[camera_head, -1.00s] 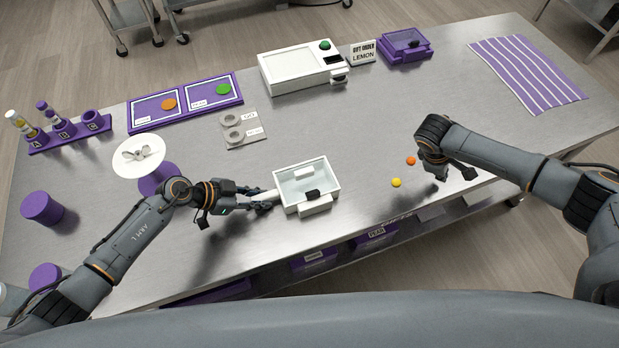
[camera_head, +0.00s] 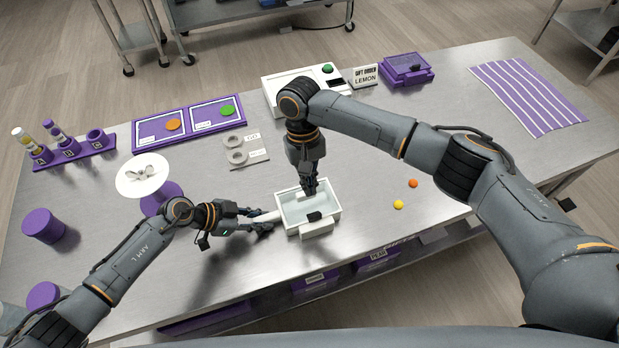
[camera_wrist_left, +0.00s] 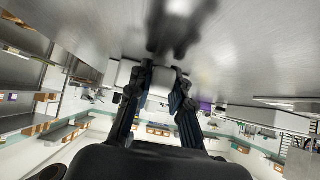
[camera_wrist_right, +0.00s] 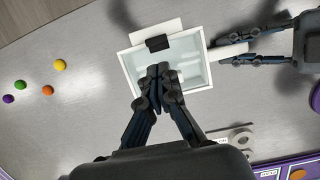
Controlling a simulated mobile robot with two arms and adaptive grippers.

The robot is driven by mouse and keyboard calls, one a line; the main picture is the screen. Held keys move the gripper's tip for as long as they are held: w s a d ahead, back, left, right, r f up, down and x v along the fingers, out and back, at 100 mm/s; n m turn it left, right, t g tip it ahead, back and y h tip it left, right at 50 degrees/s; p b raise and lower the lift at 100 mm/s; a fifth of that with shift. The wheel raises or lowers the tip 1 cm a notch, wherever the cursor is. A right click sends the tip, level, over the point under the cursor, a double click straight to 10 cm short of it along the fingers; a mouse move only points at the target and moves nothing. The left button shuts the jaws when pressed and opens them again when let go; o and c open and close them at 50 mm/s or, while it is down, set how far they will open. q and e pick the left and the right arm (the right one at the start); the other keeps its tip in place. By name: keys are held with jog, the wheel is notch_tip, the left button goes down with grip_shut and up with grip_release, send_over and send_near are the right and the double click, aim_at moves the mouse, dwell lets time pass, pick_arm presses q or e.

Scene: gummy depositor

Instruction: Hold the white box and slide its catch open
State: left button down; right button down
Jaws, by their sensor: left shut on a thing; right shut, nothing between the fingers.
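The white box (camera_head: 336,212) stands near the table's front edge, with a clear top and a white bar at its left side. A black catch (camera_head: 314,217) sits at its front edge; in the right wrist view the catch (camera_wrist_right: 157,43) is just beyond my fingertips. My left gripper (camera_head: 262,220) is shut on the box's side bar (camera_wrist_right: 232,51). My right gripper (camera_head: 308,193) is shut and empty, pointing down over the back part of the box. Its fingertips (camera_wrist_right: 160,78) hide part of the top; I cannot tell whether they touch it.
Orange (camera_head: 413,184) and yellow (camera_head: 398,204) balls lie right of the box; the right wrist view also shows purple (camera_wrist_right: 8,99) and green (camera_wrist_right: 20,85) ones. A white dish (camera_head: 142,174) stands left. A white machine (camera_head: 277,88) is behind my right arm.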

aim_at(316, 216)
pick_arm(q)
jog(key=shift+s, duration=0.1)
pick_arm(e)
jog(key=x, duration=0.6)
jog(key=shift+s, duration=0.15)
jog(key=shift+s+d, duration=0.2)
jog(key=shift+s, duration=0.35)
jog(key=shift+s+d, duration=0.2)
jog(key=shift+s, duration=0.35)
jog(key=v, duration=1)
jog(key=shift+w, duration=0.1)
pick_arm(q)
jog(key=c, duration=1.1)
grip_release()
jog(key=shift+c, duration=0.2)
